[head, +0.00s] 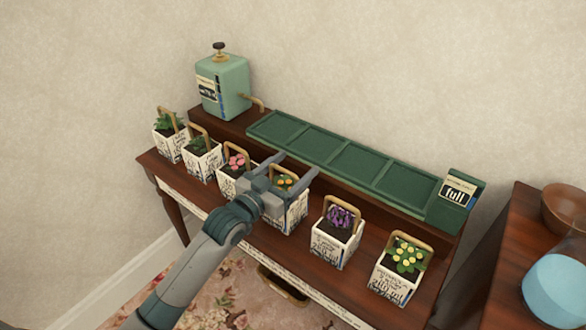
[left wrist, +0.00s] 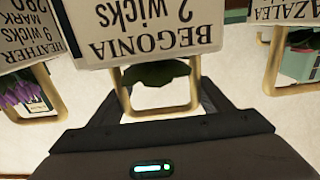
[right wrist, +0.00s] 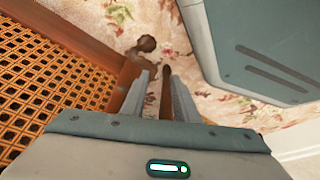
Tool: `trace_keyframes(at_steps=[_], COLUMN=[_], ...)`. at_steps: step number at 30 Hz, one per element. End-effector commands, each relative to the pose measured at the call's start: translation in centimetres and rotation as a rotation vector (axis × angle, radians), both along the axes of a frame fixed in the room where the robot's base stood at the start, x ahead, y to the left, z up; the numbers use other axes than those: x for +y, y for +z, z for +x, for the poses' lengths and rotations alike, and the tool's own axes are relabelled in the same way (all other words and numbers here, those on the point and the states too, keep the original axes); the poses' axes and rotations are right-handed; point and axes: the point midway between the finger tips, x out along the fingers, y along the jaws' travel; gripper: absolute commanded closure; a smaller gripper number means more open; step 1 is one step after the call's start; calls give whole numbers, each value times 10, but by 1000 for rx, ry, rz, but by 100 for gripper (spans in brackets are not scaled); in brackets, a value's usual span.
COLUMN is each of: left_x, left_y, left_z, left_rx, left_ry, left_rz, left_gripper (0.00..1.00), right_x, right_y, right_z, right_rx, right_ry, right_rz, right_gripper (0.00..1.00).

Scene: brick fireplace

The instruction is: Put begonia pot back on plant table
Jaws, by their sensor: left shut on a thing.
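The begonia pot (head: 292,214) is a white labelled box with orange flowers and a tan loop handle. It is in the row of pots at the plant table (head: 375,282); I cannot tell whether its base touches the wood. My left gripper (head: 296,165) is shut on its handle, with one finger on each side. In the left wrist view the begonia pot (left wrist: 150,40) shows its label upside down, the handle between my fingers. My right gripper (right wrist: 157,72) is open and empty, pointing down over the floor, and out of the head view.
Pink-flowered (head: 236,182) and purple heather (head: 335,240) pots flank it. A yellow-flowered pot (head: 400,272) stands at the right end. A green tank (head: 222,88) and long green tray (head: 345,162) line the back. A dark cabinet (head: 510,235) stands right; an orange lattice (right wrist: 45,85) lies near my right gripper.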

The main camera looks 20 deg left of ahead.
Motion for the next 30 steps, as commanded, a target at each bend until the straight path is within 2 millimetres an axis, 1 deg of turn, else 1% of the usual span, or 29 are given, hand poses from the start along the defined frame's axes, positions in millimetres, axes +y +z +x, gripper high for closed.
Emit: trace_keyframes(at_steps=[3, 15, 16, 17, 18, 30], left_x=[0, 0, 0, 0, 0, 0], left_y=[-3, -6, -8, -8, -8, -5], left_z=[0, 0, 0, 0, 0, 0], left_rx=[-5, -6, -1, -1, -1, 0], left_ry=[0, 0, 0, 0, 0, 0], left_rz=[-1, -1, 0, 0, 0, 0], left_gripper=[80, 80, 21, 14, 9, 9], right_x=[0, -1, -1, -1, -1, 0], right_y=[0, 0, 0, 0, 0, 1], right_z=[0, 0, 0, 0, 0, 0], right_rx=[1, 3, 3, 3, 3, 1], right_ry=[0, -1, -1, -1, -1, 0], right_rz=[0, 0, 0, 0, 0, 0], right_gripper=[72, 72, 72, 72, 72, 72])
